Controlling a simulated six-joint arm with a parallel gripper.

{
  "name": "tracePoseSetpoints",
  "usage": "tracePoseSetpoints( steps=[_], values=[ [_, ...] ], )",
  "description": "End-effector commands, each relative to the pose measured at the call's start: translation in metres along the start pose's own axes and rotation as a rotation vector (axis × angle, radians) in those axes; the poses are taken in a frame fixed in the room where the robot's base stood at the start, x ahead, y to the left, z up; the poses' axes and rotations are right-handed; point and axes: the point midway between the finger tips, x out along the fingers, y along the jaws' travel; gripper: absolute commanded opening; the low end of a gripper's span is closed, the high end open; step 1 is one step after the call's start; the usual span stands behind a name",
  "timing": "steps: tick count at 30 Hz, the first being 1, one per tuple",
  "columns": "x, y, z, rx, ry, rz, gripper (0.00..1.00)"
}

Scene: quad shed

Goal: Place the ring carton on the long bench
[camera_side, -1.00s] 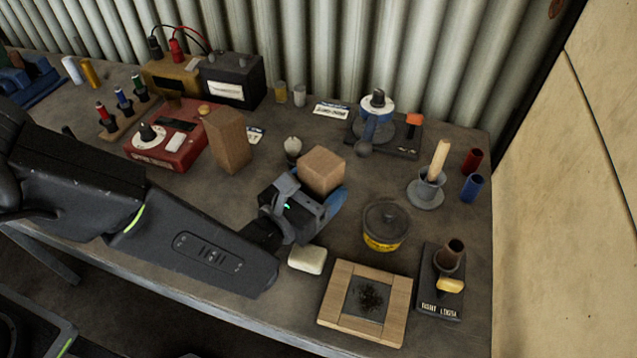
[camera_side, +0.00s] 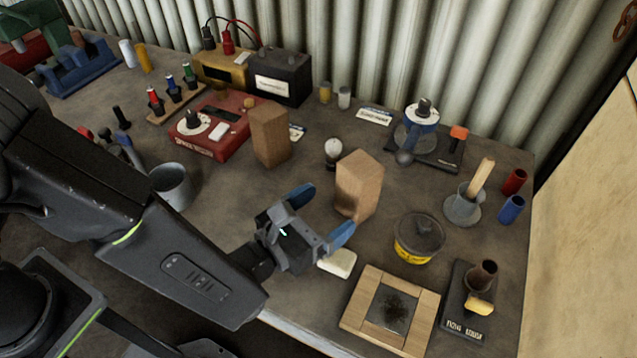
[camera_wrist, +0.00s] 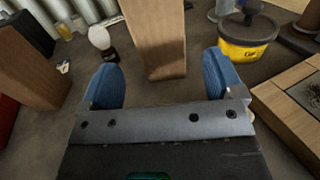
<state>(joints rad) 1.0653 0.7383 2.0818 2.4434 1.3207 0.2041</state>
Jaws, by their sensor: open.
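Two plain brown cartons stand upright on the long bench (camera_side: 235,205); no marking shows which is the ring carton. The nearer carton (camera_side: 358,185) stands just beyond my gripper (camera_side: 326,211). My gripper is open, with its blue fingers spread and nothing between them. In the wrist view the nearer carton (camera_wrist: 156,38) stands ahead between the fingertips, its base on the bench, with a gap to the palm. The other carton (camera_side: 269,134) stands further left, beside the red box, and also shows at the left of the wrist view (camera_wrist: 28,65).
A lidded pot with a yellow band (camera_side: 418,238) stands right of the nearer carton. A wooden frame (camera_side: 365,290) and a pale block (camera_side: 338,263) lie in front. A small white-topped bulb (camera_side: 333,150) stands behind. A grey mug (camera_side: 171,186) is at left.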

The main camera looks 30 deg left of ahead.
Motion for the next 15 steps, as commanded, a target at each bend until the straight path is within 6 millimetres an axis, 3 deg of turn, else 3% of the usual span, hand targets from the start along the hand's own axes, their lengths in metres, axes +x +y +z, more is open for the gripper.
tracePoseSetpoints(
  steps=[7, 10, 13, 15],
  values=[
    [-0.003, 0.000, 0.000, 0.000, -0.001, 0.001, 0.87],
    [-0.001, 0.011, 0.006, -0.018, -0.001, 0.040, 0.87],
    [-0.001, 0.045, 0.023, -0.081, -0.004, 0.169, 0.87],
    [-0.006, 0.088, 0.042, -0.168, -0.007, 0.331, 0.87]
  ],
)
